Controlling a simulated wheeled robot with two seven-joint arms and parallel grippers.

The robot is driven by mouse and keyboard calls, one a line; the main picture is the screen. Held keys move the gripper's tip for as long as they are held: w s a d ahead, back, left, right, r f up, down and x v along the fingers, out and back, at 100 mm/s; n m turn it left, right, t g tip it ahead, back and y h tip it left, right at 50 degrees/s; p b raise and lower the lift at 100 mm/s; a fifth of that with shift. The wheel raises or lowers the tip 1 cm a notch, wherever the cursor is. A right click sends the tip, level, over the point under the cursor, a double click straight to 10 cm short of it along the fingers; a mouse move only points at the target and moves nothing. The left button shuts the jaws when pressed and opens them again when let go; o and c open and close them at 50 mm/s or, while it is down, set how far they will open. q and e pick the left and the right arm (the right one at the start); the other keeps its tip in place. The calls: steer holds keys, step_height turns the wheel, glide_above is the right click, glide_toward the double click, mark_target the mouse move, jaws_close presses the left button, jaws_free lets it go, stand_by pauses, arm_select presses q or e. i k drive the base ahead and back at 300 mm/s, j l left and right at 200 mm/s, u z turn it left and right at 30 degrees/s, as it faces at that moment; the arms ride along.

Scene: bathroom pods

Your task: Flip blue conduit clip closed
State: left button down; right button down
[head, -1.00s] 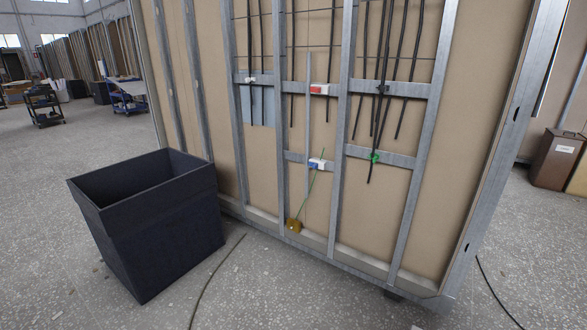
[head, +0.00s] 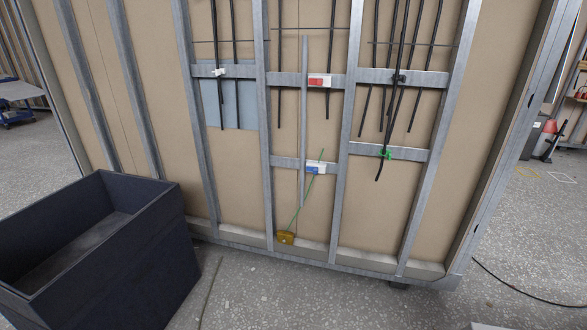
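The blue conduit clip (head: 313,169) is on the lower metal cross rail of the wall frame, with a white part beside it at its right. A thin green line runs past it, from just above the clip down to a yellow-brown piece (head: 285,238) at the foot of the frame. A grey conduit (head: 303,120) stands upright just left of the clip. Whether the clip is open or shut is too small to tell. Neither of my grippers shows in the head view.
A red and white clip (head: 320,81) sits on the upper rail, a white one (head: 219,72) at its left. A green clip (head: 387,154) holds black cables at right. A large dark bin (head: 110,260) stands at front left.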

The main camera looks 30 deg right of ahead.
mark_target(314, 170)
steer(key=i+l, duration=0.2)
steer(key=l, duration=0.15)
steer(key=i+l+u, duration=0.15)
steer(key=i+l, duration=0.3)
steer(key=l, duration=0.2)
steer(key=i+l+u, duration=0.1)
steer(key=l, duration=0.65)
steer(key=i+u, duration=0.05)
steer(key=i, duration=0.05)
